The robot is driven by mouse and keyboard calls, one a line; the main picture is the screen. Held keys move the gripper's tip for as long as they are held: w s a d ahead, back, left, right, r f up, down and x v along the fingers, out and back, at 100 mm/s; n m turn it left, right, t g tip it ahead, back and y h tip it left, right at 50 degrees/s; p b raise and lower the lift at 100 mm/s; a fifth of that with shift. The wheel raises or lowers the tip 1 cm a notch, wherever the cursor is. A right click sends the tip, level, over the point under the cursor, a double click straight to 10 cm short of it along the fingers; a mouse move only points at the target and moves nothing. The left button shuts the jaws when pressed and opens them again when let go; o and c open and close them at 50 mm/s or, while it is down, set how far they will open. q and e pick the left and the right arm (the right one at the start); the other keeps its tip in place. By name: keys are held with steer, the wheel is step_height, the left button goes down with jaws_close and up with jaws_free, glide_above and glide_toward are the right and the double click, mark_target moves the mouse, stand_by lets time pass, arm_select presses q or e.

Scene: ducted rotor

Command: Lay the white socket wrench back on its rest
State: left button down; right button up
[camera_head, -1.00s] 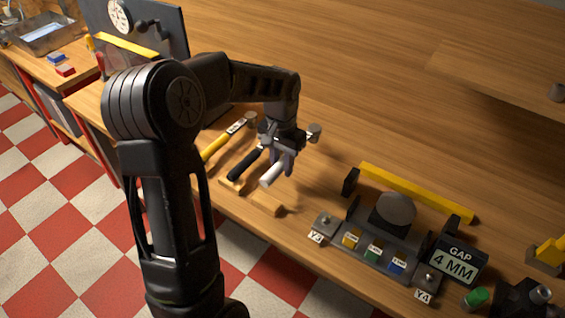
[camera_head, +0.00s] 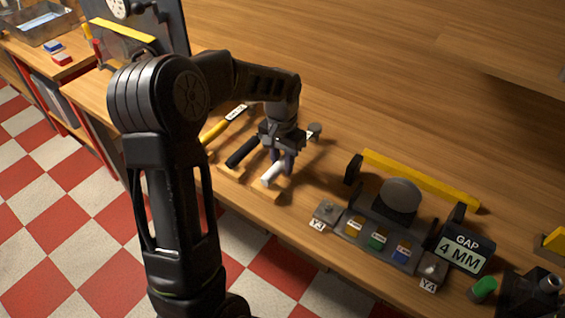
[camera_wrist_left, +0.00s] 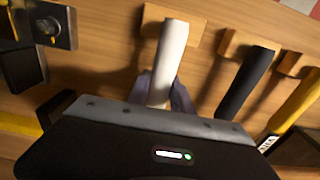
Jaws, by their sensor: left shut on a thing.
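The white socket wrench (camera_head: 273,173) is in my left gripper (camera_head: 282,160), which is shut on it. In the head view its white handle points toward the table's front edge, over a wooden rest (camera_head: 266,190). In the left wrist view the white handle (camera_wrist_left: 170,55) runs up from between my fingers (camera_wrist_left: 163,92), and its end lies over the wooden rest (camera_wrist_left: 198,33). I cannot tell whether the handle touches the rest. The wrench's far end (camera_head: 314,130) shows beyond my gripper. My right gripper is not in view.
A black-handled tool (camera_head: 243,152) and a yellow-handled tool (camera_head: 215,130) lie to the left on rests. To the right stands a fixture with a yellow bar (camera_head: 420,180), coloured blocks and a "GAP 4 MM" sign (camera_head: 461,252). Bare tabletop (camera_head: 370,100) lies behind.

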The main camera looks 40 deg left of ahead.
arm_select(q)
steer(key=shift+f+b, duration=0.3)
steer(key=shift+f, duration=0.05)
steer(key=c, duration=1.1)
jaws_free()
steer(key=shift+o, duration=0.2)
step_height(320, 180, up, 8)
steer(key=shift+s+f, duration=0.1)
